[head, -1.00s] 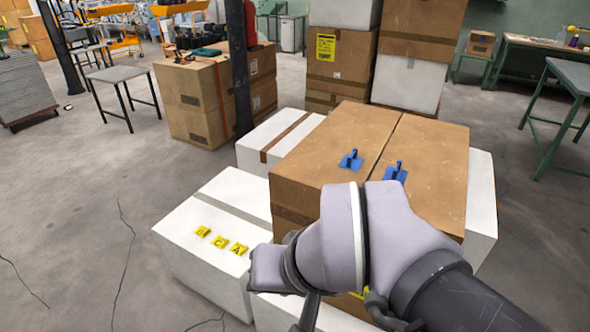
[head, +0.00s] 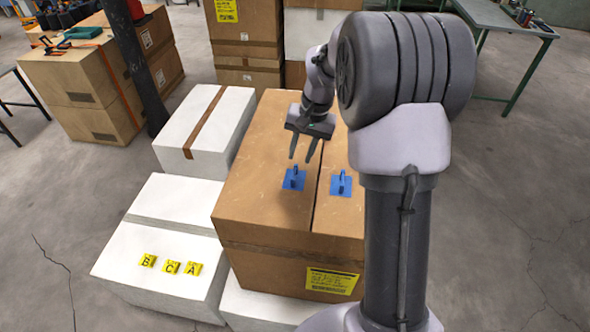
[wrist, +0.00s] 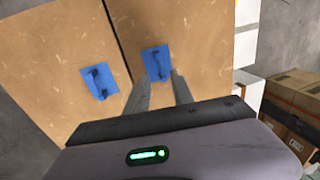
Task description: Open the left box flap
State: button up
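The brown box in the head view has two closed top flaps with a seam between them. The left flap (head: 258,140) carries a blue handle (head: 294,179) near the seam. The right flap (head: 335,212) carries another blue handle (head: 341,183). My gripper (head: 301,158) points down, open and empty, over the left flap close to its handle. In the wrist view, my gripper (wrist: 162,85) has its two fingers apart. One blue handle (wrist: 157,63) lies just beyond the fingertips, and the other blue handle (wrist: 100,82) is to the left, across the seam.
White boxes stand left of the brown box, one bearing yellow tags B, C and A (head: 171,267). A white box with brown tape (head: 206,130) is behind it. Stacked boxes (head: 245,50) stand at the back. A dark post (head: 135,60) rises at left. Floor is clear at front left.

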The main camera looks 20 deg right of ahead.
jog(key=b, duration=0.1)
send_over(296, 181)
notch_tip(296, 181, down, 6)
jog(key=shift+d, duration=0.1)
grip_shut()
dwell(1.3)
